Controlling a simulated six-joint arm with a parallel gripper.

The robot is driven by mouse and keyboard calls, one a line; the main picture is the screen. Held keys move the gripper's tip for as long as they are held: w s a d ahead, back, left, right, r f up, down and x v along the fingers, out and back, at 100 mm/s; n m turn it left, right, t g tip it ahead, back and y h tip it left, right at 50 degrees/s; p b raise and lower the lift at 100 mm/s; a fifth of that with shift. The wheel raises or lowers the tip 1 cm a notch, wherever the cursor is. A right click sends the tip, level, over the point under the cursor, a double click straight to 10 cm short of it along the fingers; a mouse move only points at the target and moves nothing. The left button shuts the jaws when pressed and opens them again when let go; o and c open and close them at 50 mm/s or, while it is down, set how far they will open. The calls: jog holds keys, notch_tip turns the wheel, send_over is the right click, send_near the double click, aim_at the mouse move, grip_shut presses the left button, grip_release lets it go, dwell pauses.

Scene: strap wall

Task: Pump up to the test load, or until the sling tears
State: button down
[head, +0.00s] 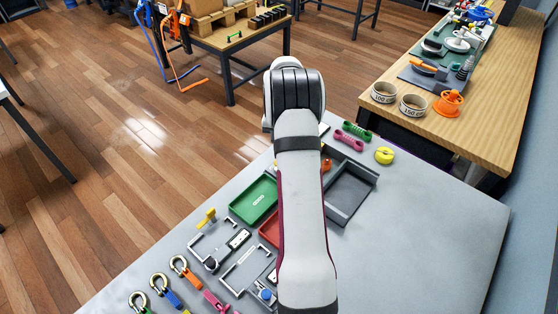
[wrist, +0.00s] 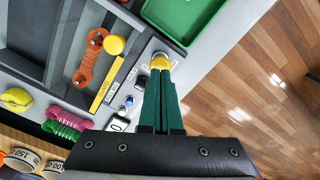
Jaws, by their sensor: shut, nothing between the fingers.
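In the wrist view, the two dark green fingers of my gripper (wrist: 160,92) are together with nothing between them. Their tips are at a small yellow and white round part (wrist: 160,60); I cannot tell if they touch it. To the left, an orange sling (wrist: 94,58) lies on dark posts and looks whole. Beside it is a round yellow knob (wrist: 114,45) and a yellow strip (wrist: 104,90). A small white display (wrist: 118,123) seems to read 0, near a blue button (wrist: 129,101). In the head view my arm hides the gripper and most of this rig.
A green tray (head: 254,199), a red tray (head: 270,230) and a dark grey tray (head: 349,193) lie around my arm. Green (head: 356,131) and pink (head: 343,143) slings and a yellow one (head: 384,156) lie beyond. Shackles (head: 160,282) lie front left. The right tabletop is clear.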

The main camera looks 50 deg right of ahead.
jog(key=shift+f, duration=1.55)
jog(key=shift+r, duration=0.95)
jog(key=shift+f, duration=0.95)
jog(key=shift+r, duration=0.95)
jog(key=shift+f, duration=0.15)
